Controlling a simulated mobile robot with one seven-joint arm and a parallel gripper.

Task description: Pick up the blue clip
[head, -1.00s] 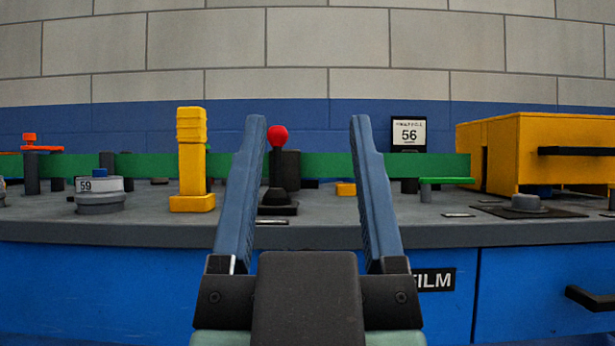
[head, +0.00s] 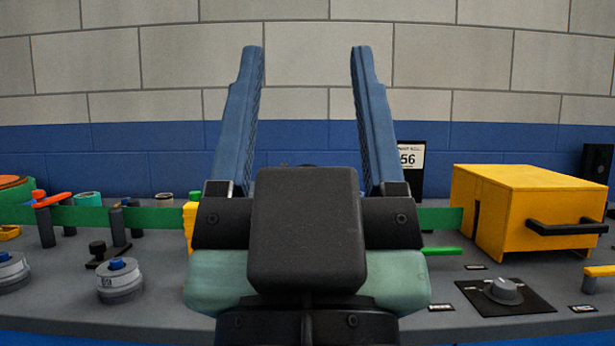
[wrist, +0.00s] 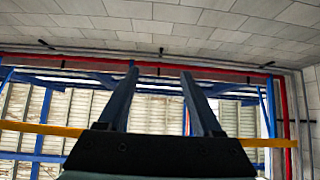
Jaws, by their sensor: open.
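My gripper (head: 308,52) is open and empty, its two blue-grey fingers pointing up in front of the wall, above the grey bench top. It also shows open in the wrist view (wrist: 159,74), against the ceiling and walls. A small blue piece (head: 117,264) sits on a round grey base at the left of the bench. Another blue piece (head: 4,256) sits on a similar base at the far left edge. I cannot tell whether either is the blue clip. My gripper and wrist hide the middle of the bench.
A yellow box (head: 530,205) with a black handle stands at the right, behind a grey dial (head: 503,291). A green strip (head: 155,218) runs across the bench, with black posts and an orange-topped post (head: 42,222) at the left. The space around the fingers is clear.

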